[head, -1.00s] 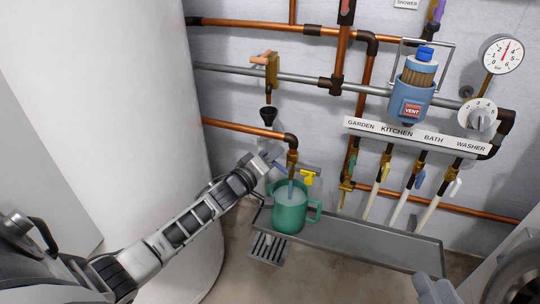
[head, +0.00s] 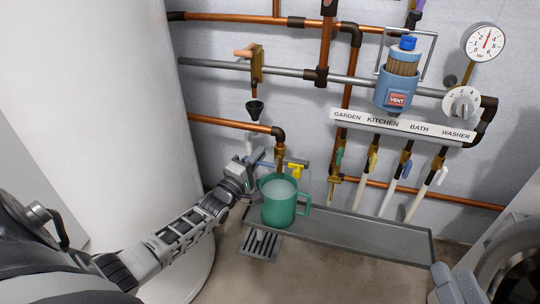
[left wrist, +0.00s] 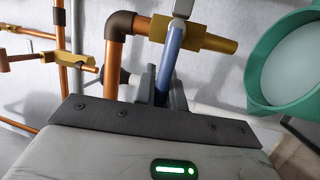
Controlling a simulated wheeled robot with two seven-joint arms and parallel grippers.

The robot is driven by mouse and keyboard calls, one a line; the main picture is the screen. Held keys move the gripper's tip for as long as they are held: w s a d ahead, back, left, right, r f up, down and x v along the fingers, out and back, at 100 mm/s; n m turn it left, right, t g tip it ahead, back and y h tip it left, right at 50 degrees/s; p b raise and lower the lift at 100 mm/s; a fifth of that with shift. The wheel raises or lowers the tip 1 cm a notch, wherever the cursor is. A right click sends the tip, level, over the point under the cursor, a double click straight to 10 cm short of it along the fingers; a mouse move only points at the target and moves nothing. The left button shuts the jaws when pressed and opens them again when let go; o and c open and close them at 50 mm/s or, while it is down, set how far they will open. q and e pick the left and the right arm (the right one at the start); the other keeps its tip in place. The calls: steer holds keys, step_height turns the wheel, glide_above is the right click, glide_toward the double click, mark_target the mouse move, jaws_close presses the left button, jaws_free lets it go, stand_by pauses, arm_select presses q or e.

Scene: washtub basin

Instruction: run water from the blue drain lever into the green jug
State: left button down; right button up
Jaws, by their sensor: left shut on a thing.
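The green jug (head: 284,212) stands upright under a brass drain outlet (head: 280,165), its handle to the right. Pale water shows inside it, close below the rim. I see no stream falling into it. The blue drain lever (head: 262,163) sticks out to the left of the outlet; it also shows in the left wrist view (left wrist: 173,50). My left gripper (head: 249,167) is shut on the lever, which runs between the fingers (left wrist: 163,88). The jug is just right of the gripper, and its rim shows in the left wrist view (left wrist: 256,88).
A grey tray (head: 370,238) runs right of the jug and a floor grate (head: 260,245) lies below it. Copper pipes and several labelled valves line the wall. A white tank (head: 100,110) stands left.

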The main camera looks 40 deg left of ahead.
arm_select(q)
steer(key=shift+f, duration=0.15)
arm_select(e)
steer(key=shift+d+r, duration=0.1)
steer(key=shift+d, duration=0.05)
arm_select(q)
steer(key=c, duration=1.5)
jaws_free()
steer(key=shift+s, duration=0.15)
